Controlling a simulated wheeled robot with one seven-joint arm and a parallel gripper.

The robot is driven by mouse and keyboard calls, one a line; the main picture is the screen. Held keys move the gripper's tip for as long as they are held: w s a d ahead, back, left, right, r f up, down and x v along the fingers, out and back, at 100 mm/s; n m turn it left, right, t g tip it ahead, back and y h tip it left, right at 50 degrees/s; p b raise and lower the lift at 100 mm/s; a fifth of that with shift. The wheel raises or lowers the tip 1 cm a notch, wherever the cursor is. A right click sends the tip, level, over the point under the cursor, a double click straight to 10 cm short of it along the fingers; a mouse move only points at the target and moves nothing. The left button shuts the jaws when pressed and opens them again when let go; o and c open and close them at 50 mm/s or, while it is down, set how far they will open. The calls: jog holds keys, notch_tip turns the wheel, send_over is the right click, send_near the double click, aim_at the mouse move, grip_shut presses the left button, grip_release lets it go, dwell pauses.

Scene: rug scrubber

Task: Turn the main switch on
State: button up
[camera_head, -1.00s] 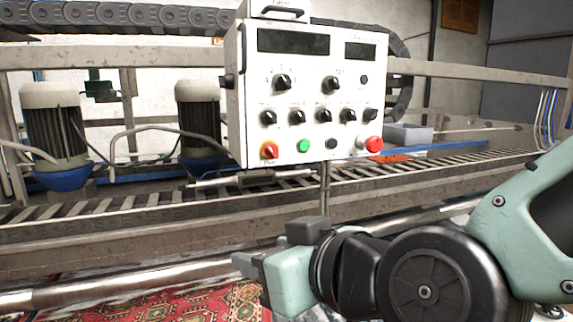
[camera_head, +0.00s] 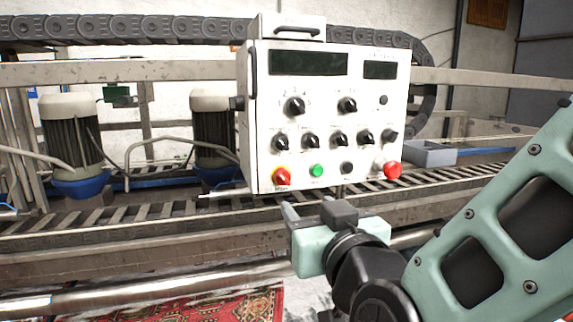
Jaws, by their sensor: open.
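The white control panel (camera_head: 325,118) stands upright in the middle of the view.
A green button (camera_head: 317,170), a black button (camera_head: 347,168) and a red button (camera_head: 393,170) share the bottom row. Several black knobs sit above. A conveyor frame (camera_head: 130,240) runs behind, with motors (camera_head: 70,135) at left. A red rug (camera_head: 200,306) lies below.

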aim_at(285, 181)
jog(key=p+x, duration=0.7)
jog(key=x, duration=0.4)
jog(key=shift+w, duration=0.2)
jog(key=shift+p+x, duration=0.3)
jog(key=shift+x, duration=0.5)
jog(key=shift+f, duration=0.1)
jog(key=c, duration=1)
jog(key=shift+o, duration=0.2)
